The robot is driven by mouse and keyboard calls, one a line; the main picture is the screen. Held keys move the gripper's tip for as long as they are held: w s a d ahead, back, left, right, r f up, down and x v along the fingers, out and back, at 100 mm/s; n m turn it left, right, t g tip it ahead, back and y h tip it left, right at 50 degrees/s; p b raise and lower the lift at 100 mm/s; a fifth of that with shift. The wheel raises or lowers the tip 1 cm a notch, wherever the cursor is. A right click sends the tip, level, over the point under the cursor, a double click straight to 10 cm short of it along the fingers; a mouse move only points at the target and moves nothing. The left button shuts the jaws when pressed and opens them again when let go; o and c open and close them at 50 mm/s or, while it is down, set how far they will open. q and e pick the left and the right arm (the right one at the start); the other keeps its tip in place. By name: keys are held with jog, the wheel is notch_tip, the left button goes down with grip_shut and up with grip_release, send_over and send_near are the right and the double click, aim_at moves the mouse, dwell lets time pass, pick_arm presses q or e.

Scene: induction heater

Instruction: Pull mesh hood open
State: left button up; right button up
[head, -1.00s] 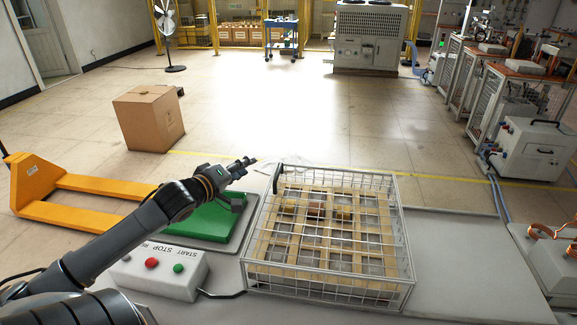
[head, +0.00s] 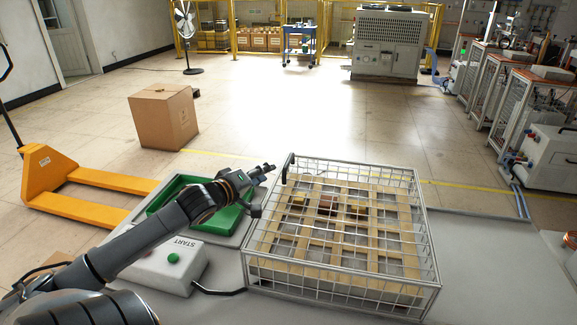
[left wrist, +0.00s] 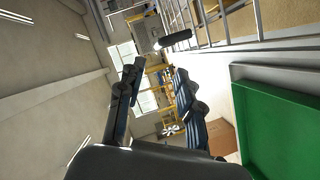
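The mesh hood (head: 428,225) is a silver wire cage and sits closed over a wooden slatted grid on the grey table. Its black handle (head: 289,170) stands at the hood's far left corner. My left gripper (head: 264,188) is just left of that corner, apart from the handle, with nothing between its fingers. In the left wrist view the two fingers (left wrist: 157,70) are spread, and the black handle (left wrist: 174,39) shows beyond them, toward the upper right. My right gripper is in neither view.
A few small brownish blocks (head: 327,206) lie under the mesh. A green tray (head: 167,193) is left of the hood, partly behind my left arm. A white control box (head: 160,270) with a green button stands in front of it. The table right of the hood is clear.

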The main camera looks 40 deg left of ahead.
aim_at(288, 161)
pick_arm(q)
jog(key=x, duration=1.2)
jog(key=shift+w+a, duration=0.1)
jog(key=shift+w, duration=0.3)
grip_shut()
